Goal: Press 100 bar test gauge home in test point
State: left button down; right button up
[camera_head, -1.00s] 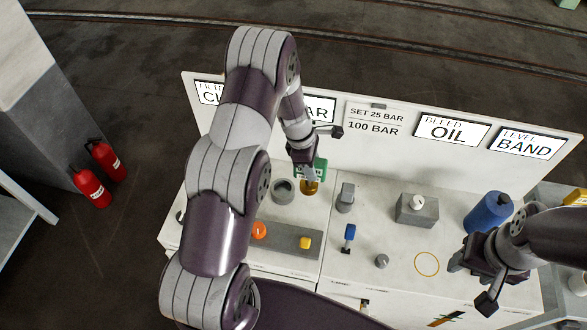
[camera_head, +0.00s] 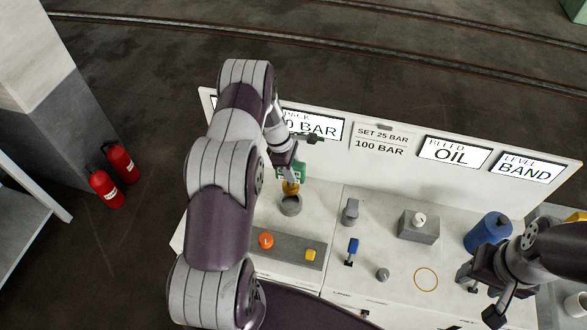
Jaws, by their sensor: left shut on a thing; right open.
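The test gauge is a green block (camera_head: 293,170) with a brass stem (camera_head: 291,187) below it. My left gripper (camera_head: 288,165) is shut on the gauge; its fingers are partly hidden by the arm and the gauge. The stem points down over a grey round socket (camera_head: 290,206), which looks like the test point. The stem's lower end overlaps the socket's mouth in the picture. I cannot tell whether it is inside or just above. My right gripper (camera_head: 479,298) is open and empty at the right front of the bench.
An orange knob (camera_head: 266,240) and a yellow knob (camera_head: 310,255) sit on a grey plate in front of the socket. A grey post (camera_head: 350,212), blue-topped lever (camera_head: 352,247), grey block (camera_head: 418,227) and blue bottle (camera_head: 487,232) stand rightward. A sign panel (camera_head: 400,170) runs along the back.

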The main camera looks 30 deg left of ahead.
aim_at(291, 185)
pick_arm(q)
jog(key=shift+a+f, duration=0.1)
jog(key=shift+f, duration=0.1)
notch_tip(291, 185, down, 5)
jog(key=b, duration=0.5)
jog(key=shift+f, duration=0.2)
dwell(1.2)
jog(key=shift+f+b, duration=1.6)
jog(key=shift+f, duration=0.15)
jog(key=c, duration=0.6)
grip_release()
jog(key=shift+s, duration=0.1)
